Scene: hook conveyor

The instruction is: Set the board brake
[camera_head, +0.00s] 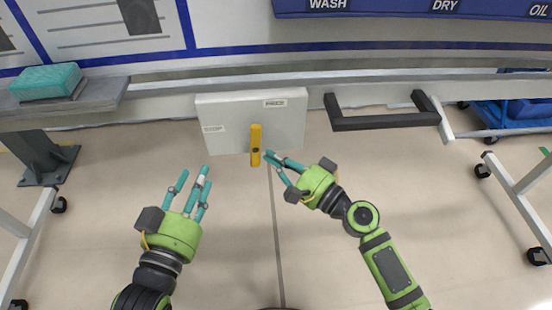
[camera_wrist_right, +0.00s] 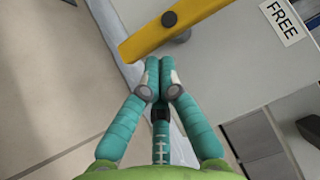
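The board brake is a pale grey box (camera_head: 227,108) on the front rail, with a yellow lever (camera_head: 256,137) hanging straight down over its lower edge. A label at its upper right reads FREE; the left label is too small to read surely. My right gripper (camera_head: 270,158) is just right of the lever's lower end. In the right wrist view its fingertips (camera_wrist_right: 160,80) are together, with nothing visible between them, close to the yellow lever (camera_wrist_right: 172,28). Whether they touch it is unclear. My left gripper (camera_head: 190,180) is open and empty, left of and below the box.
A teal block (camera_head: 47,82) sits on a grey shelf (camera_head: 105,98) at the left. A black handle bar (camera_head: 385,122) sticks out right of the box. A blue cart (camera_head: 515,115) and wheeled frame legs stand at the right. The floor below is clear.

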